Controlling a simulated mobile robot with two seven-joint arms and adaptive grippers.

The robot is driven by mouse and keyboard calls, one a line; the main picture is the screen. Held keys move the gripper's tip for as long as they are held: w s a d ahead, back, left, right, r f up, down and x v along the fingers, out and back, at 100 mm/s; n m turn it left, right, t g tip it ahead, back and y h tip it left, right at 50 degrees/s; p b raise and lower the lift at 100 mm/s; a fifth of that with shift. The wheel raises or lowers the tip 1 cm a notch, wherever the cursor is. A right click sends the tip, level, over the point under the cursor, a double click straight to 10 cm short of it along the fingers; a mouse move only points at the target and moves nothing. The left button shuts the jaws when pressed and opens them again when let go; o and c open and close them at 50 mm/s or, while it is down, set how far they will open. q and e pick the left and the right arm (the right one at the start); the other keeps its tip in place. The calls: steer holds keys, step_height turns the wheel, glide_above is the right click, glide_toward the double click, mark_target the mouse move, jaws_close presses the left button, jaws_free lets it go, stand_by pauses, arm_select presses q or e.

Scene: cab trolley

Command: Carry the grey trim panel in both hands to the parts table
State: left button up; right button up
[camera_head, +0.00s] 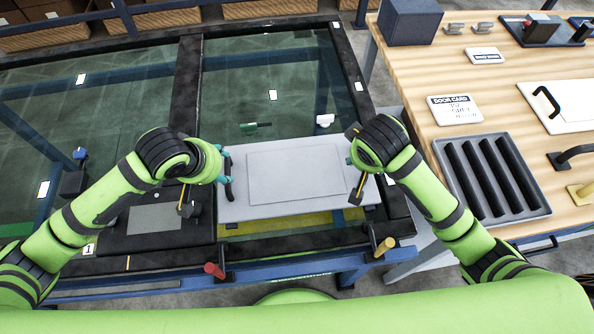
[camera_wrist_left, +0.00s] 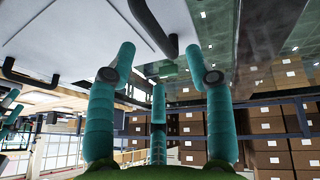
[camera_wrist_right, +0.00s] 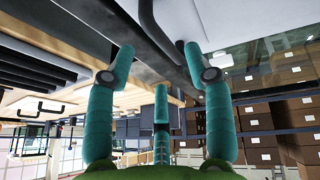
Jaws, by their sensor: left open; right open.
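The grey trim panel (camera_head: 300,170) lies flat on the dark-framed, glass-topped trolley, with a dark handle (camera_head: 229,186) at its left end. My left gripper (camera_head: 226,165) is at that end, open. In the left wrist view the dark handle (camera_wrist_left: 150,25) lies between its spread fingertips, beside the pale panel (camera_wrist_left: 85,25). My right gripper (camera_head: 350,162) is at the panel's right end, open. In the right wrist view a dark handle (camera_wrist_right: 155,28) lies between its fingertips. My right wrist partly hides that end in the head view. The wooden parts table (camera_head: 415,75) stands at the right.
On the table are a dark ribbed tray (camera_head: 442,160), a white panel with a handle (camera_head: 572,120), a door card sign (camera_head: 455,109) and a dark box (camera_head: 410,22).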

mark_target(229, 169)
arm_select(q)
steer(key=shift+w+d, duration=0.1)
steer(key=shift+w, duration=0.1)
arm_select(e)
steer(key=shift+w+d, duration=0.1)
steer(key=shift+w, duration=0.05)
arm_select(q)
steer(key=shift+f, duration=0.25)
arm_select(e)
steer(key=shift+f, duration=0.3)
arm_select(q)
steer(key=x, duration=0.6)
steer(key=shift+w+d+f, duration=0.1)
steer(key=shift+w+f, duration=0.05)
arm_select(e)
steer(key=x, duration=0.6)
steer(key=shift+w+f, duration=0.15)
arm_select(q)
jaws_close()
arm_select(e)
jaws_close()
